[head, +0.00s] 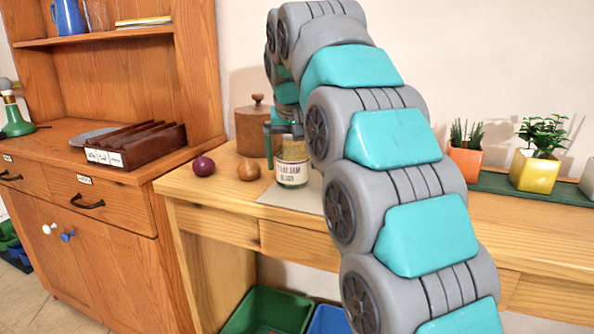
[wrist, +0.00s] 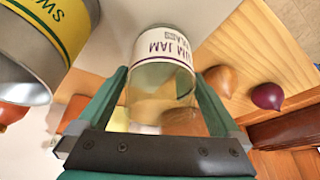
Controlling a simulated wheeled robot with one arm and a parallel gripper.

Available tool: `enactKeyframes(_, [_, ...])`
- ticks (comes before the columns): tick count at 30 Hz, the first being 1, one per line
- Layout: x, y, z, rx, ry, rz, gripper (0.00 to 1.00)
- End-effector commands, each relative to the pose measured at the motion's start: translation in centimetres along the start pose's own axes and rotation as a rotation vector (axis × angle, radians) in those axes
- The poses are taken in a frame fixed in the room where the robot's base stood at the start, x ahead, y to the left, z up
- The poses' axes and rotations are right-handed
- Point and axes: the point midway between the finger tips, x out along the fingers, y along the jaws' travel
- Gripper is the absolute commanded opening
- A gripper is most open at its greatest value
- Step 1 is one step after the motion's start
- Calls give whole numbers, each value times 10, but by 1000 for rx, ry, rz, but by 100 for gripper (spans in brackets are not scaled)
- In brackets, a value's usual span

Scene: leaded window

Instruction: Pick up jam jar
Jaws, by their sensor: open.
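The jam jar (head: 292,165) stands upright on a pale mat on the wooden table in the head view. It is glass with a white label, on which the word JAM can be read. In the wrist view the jam jar (wrist: 161,85) lies between the two green fingers of my gripper (wrist: 161,76). The fingers are open, one on each side of the jar; I cannot tell whether either touches it. In the head view my gripper (head: 283,130) is at the jar's top, partly hidden by my arm.
A tin with a yellow label (wrist: 50,40) is close to the gripper in the wrist view. A brown onion (head: 248,169) and a red onion (head: 203,166) lie left of the jar. A wooden canister (head: 251,128) stands behind. Potted plants (head: 465,150) are at right.

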Motion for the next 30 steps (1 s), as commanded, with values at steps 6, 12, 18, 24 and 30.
enactKeyframes(6, [-1,0,0,0,1,0,89])
enactKeyframes(12, [-1,0,0,0,1,0,66])
enactKeyframes(18, [-1,0,0,0,1,0,44])
enactKeyframes(24, [-1,0,0,0,1,0,21])
enactKeyframes(30, [-1,0,0,0,1,0,11])
